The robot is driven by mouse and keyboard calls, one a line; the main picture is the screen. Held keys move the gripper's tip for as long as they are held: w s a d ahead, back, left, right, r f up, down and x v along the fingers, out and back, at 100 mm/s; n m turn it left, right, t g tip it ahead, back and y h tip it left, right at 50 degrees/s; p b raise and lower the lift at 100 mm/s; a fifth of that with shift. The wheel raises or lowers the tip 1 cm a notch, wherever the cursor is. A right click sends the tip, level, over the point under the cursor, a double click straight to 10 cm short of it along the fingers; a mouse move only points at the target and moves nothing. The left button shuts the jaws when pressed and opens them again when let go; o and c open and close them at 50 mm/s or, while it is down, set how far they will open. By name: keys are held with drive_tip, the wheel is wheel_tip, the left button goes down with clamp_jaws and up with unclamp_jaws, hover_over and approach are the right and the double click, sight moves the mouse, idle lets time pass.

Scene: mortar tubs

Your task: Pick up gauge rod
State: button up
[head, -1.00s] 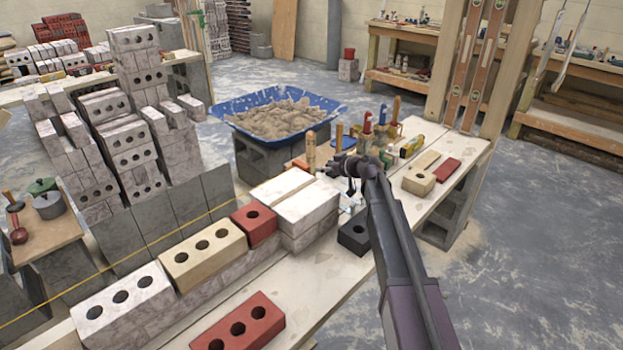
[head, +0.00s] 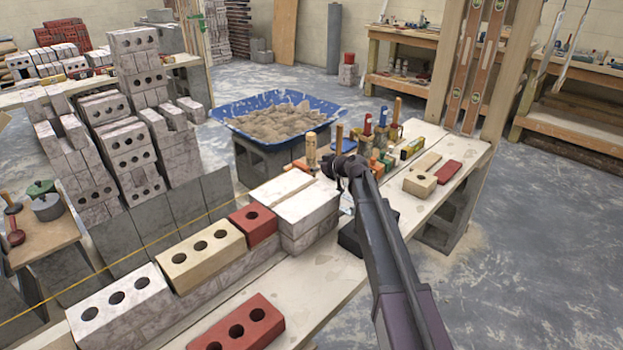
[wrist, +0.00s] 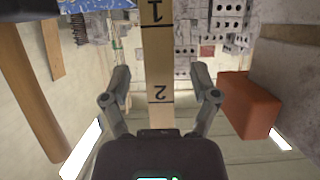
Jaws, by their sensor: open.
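My gripper is open and holds nothing. In the head view, my gripper (head: 345,170) is over the far part of the plank bench, beside the upright tools. I cannot pick out the rod for certain in the head view.
Pale blocks (head: 305,205) lie left of my gripper, and a dark block (head: 350,240) is partly behind my arm. Clamps and tools (head: 385,135) crowd the bench beyond. A red brick (wrist: 248,105) is close to the right finger in the wrist view.

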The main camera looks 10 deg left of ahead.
drive_tip(key=shift+x, duration=1.05)
clamp_jaws()
